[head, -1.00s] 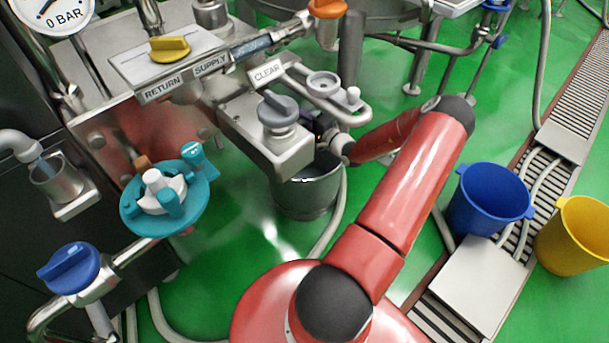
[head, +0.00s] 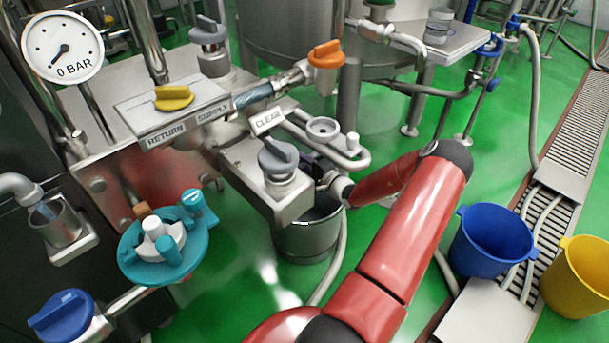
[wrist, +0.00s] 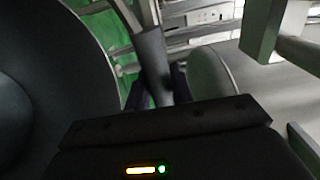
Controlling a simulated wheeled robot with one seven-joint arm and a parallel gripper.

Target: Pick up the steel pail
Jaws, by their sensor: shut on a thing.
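The steel pail (head: 305,243) is a grey metal bucket, low beside the green floor and partly under the steel valve block in the head view. Whether its base touches the floor is hard to tell. My gripper is at the pail's upper part, mostly hidden behind the valve block and my red arm in the head view. In the wrist view my gripper (wrist: 158,90) has its dark fingers closed around a narrow grey strip (wrist: 153,62), seemingly part of the pail. The exact contact is dark and unclear.
The valve block (head: 268,180) with its grey knob overhangs the pail closely. A hose runs down beside the pail. A blue bucket (head: 492,250) and a yellow bucket (head: 580,285) stand at the right by the drain grate (head: 575,135). Green floor is open between.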

